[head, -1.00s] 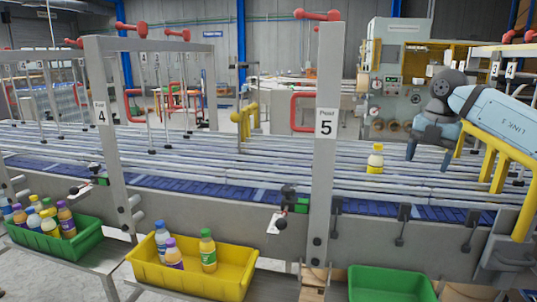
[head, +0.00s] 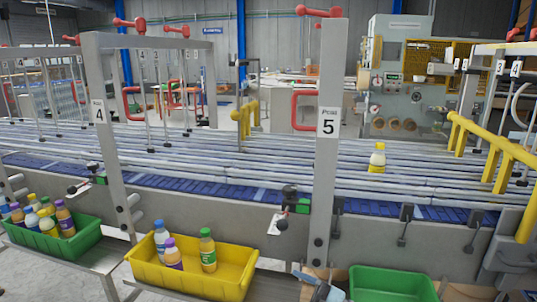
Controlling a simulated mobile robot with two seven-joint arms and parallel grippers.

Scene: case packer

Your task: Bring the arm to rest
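Neither of my grippers shows clearly in the head view. A small light-blue and dark piece (head: 320,288), which looks like part of my arm, pokes in at the bottom edge beside the green bin on the right; too little shows to tell which part it is.
A yellow bin (head: 236,272) holds three bottles. A green bin (head: 90,237) at left holds several bottles. Another green bin (head: 392,285) at right looks empty. Post 5 (head: 325,190), post 4 (head: 108,155) and a yellow rail (head: 497,142) rise by the conveyor.

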